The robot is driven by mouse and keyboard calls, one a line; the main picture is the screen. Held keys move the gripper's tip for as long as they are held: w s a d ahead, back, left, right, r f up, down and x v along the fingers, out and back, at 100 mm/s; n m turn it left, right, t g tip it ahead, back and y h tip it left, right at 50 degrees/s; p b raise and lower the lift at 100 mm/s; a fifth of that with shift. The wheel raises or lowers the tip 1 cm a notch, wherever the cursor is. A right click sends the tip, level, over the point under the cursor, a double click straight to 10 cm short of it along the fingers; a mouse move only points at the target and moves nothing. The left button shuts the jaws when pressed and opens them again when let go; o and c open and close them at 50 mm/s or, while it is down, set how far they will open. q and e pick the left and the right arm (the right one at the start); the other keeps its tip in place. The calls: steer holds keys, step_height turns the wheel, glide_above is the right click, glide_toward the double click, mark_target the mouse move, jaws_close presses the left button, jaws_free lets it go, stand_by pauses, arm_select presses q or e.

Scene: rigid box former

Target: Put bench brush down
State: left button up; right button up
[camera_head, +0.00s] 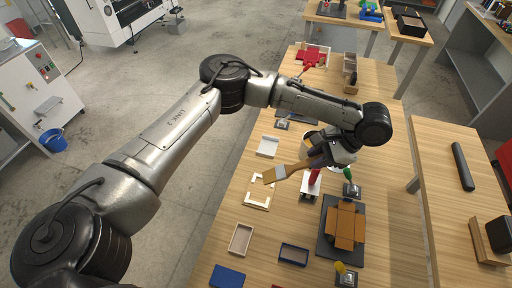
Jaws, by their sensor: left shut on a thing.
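The bench brush (290,170) has a tan wooden body and pale bristles at its left end. It is over the middle of the wooden bench (262,219). My left gripper (318,157) is shut on the brush's right part, and my wrist hides some of it. The brush looks to be held above the bench top, but how far above I cannot tell. My right gripper is not in view.
An open brown carton (345,226) sits on a dark plate at the right. A beige tray (241,239), a dark blue tray (293,254) and a blue block (227,276) lie nearer. A white frame (258,191) lies below the brush. A second table (455,215) stands right.

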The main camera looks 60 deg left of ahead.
arm_select(q)
steer(key=s+a+f+m+t+y+b, duration=0.1)
steer(key=s+a+f+m+t+y, duration=0.2)
steer(key=a+f+m, duration=1.1)
steer(key=a+m+t+y, duration=0.1)
steer(key=m+t+y, duration=0.1)
steer(key=t, duration=0.3)
steer(key=shift+s+f+y, duration=0.15)
steer(key=shift+f+y, duration=0.05)
steer(key=shift+y, duration=0.4)
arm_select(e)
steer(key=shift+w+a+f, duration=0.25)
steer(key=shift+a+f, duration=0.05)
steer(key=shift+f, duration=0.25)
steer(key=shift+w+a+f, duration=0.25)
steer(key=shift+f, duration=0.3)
